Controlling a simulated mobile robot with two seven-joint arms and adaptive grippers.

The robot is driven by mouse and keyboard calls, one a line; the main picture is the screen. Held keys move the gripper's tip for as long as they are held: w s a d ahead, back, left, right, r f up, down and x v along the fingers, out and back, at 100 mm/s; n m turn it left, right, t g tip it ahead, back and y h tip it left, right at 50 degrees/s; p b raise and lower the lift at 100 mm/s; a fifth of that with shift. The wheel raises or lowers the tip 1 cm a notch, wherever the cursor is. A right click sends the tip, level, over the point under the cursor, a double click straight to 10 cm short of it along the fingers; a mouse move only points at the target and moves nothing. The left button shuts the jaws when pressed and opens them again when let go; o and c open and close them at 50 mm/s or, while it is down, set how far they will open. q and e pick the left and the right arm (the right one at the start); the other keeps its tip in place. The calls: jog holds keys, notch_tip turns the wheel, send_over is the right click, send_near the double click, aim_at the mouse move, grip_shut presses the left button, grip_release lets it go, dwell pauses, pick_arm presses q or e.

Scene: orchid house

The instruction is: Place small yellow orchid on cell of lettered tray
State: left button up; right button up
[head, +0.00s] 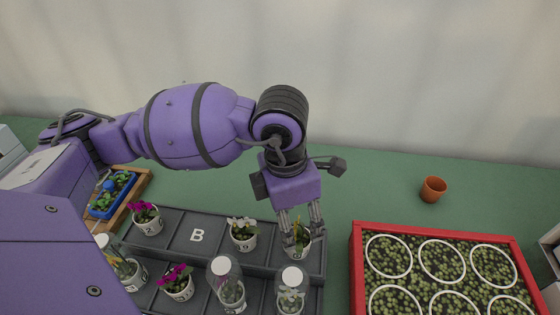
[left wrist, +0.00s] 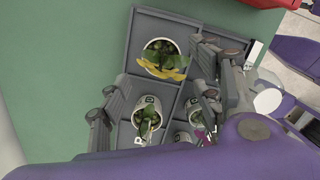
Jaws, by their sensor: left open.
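The small yellow orchid (head: 302,238) stands in a white pot in the back right cell of the dark grey lettered tray (head: 197,236). My left gripper (head: 298,234) points down at it with its fingers on either side of the plant and partly hiding it. In the left wrist view the yellow flower and the round pot (left wrist: 165,58) show ahead of the open fingers, with one finger to each side. I cannot tell whether a finger touches the pot. The bare cell marked B lies between two potted orchids in the back row. My right gripper is not in view.
A magenta orchid (head: 147,217) and a white orchid (head: 243,233) flank the B cell. Another magenta orchid (head: 177,282) and clear covers (head: 227,283) stand in the front row. A red-rimmed planter (head: 440,230) is at right, with a terracotta pot (head: 433,189) behind. Green table behind the tray is clear.

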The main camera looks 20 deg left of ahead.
pick_arm(q)
jog(key=shift+s+a+r, duration=0.1)
jog(key=shift+r, duration=1.8)
